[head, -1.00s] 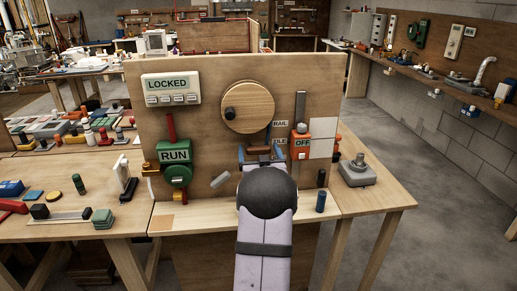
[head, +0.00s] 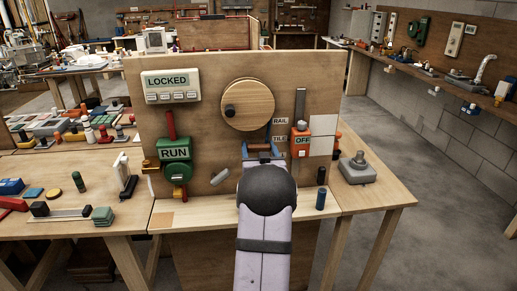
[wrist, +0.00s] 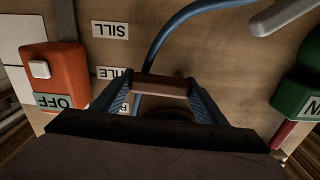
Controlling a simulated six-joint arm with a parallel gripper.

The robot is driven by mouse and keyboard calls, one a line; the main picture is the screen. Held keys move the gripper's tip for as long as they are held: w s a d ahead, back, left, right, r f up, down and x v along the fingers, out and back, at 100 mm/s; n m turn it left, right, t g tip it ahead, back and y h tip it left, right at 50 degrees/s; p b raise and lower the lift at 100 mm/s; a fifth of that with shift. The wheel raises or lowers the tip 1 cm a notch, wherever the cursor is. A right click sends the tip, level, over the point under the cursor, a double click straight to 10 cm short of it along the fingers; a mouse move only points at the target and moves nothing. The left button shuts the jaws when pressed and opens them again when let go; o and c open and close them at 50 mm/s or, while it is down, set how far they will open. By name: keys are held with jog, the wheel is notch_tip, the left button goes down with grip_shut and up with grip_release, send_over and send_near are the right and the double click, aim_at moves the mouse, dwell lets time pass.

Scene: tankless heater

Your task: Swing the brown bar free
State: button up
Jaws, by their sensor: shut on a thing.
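The brown bar (wrist: 160,86) lies crosswise between the two blue fingertips of my gripper (wrist: 162,92) in the wrist view. My gripper is shut on it, one finger at each end. In the head view my gripper (head: 263,152) is low on the upright wooden panel (head: 215,110), with a little of the brown bar (head: 262,147) showing between the fingers. My arm hides the area below. What the bar is fixed to is mostly hidden.
An orange OFF box (head: 300,142) stands close right of my gripper. A green RUN box (head: 175,172), a grey tilted lever (head: 220,178) and a round wooden disc (head: 248,105) are also on the panel. A blue curved tube (wrist: 180,22) passes near the bar.

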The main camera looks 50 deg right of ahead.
jog(key=m+b, duration=0.1)
jog(key=m, duration=0.1)
jog(key=f+m+b, duration=0.1)
jog(key=m, duration=0.1)
jog(key=shift+a+f, duration=0.1)
jog(key=shift+f, duration=0.1)
jog(key=shift+w+a+f+m+b, duration=0.15)
jog(key=shift+f+m+b, duration=0.15)
jog(key=shift+m, duration=0.8)
jog(key=shift+w+a+f+m+b, duration=0.15)
jog(key=shift+m+b, duration=0.1)
jog(key=shift+m, duration=0.85)
jog(key=shift+d, duration=0.1)
jog(key=o, duration=1.5)
jog(key=shift+s, duration=0.1)
jog(key=shift+b+v, duration=0.85)
jog(key=shift+v, duration=2.8)
